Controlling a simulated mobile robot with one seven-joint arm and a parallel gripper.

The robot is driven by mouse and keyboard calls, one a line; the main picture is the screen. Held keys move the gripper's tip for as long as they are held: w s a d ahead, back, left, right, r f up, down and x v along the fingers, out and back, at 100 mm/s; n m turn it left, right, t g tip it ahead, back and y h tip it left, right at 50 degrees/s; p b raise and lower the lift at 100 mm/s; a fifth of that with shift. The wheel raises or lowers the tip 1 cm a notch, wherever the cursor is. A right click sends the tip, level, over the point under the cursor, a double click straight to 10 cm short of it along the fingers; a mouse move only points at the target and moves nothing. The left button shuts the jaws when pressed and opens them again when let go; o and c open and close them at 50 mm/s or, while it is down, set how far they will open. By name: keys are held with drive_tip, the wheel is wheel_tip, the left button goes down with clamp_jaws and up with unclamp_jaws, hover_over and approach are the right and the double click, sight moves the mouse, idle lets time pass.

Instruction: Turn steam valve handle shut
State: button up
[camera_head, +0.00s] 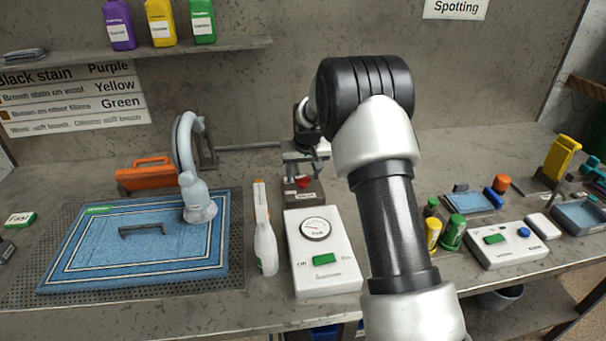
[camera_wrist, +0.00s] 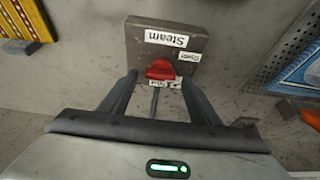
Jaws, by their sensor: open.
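The steam valve handle is a small red piece (camera_wrist: 161,70) on a grey block (camera_wrist: 190,40) labelled "Steam" in the wrist view. In the head view the red handle (camera_head: 304,181) shows just below my gripper (camera_head: 303,158), behind the white gauge box. In the wrist view my gripper (camera_wrist: 158,84) is open, with one finger on each side of the red handle. I cannot tell whether the fingers touch it. Small labels sit beside and below the handle, partly covered by it.
A white box (camera_head: 325,268) with a gauge and green button stands in front of the valve block. Several small bottles and another white box (camera_head: 508,243) stand to the right.

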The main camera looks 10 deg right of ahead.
drive_tip(key=c, duration=1.1)
drive_tip(key=shift+o, duration=0.2)
drive_tip(key=shift+a+m, duration=0.1)
drive_tip(key=shift+m, duration=0.3)
drive_tip(key=m+h, duration=0.1)
drive_tip(key=m, duration=0.2)
drive_tip(key=shift+a+m+h, duration=0.1)
drive_tip(key=shift+m+h, duration=0.3)
drive_tip(key=m, duration=0.2)
drive_tip(key=m+g+h, duration=0.1)
drive_tip(key=m, duration=0.1)
drive_tip(key=shift+w+m+h, duration=0.1)
drive_tip(key=shift+m+h, duration=0.2)
drive_tip(key=m+g, duration=0.1)
drive_tip(key=m, duration=0.1)
drive_tip(key=m+g+h+p, duration=0.1)
drive_tip(key=m, duration=0.2)
drive_tip(key=shift+r, duration=0.1)
drive_tip(key=shift+m+g+p, duration=0.7)
drive_tip(key=shift+m+p, duration=0.2)
drive_tip(key=shift+m, duration=0.9)
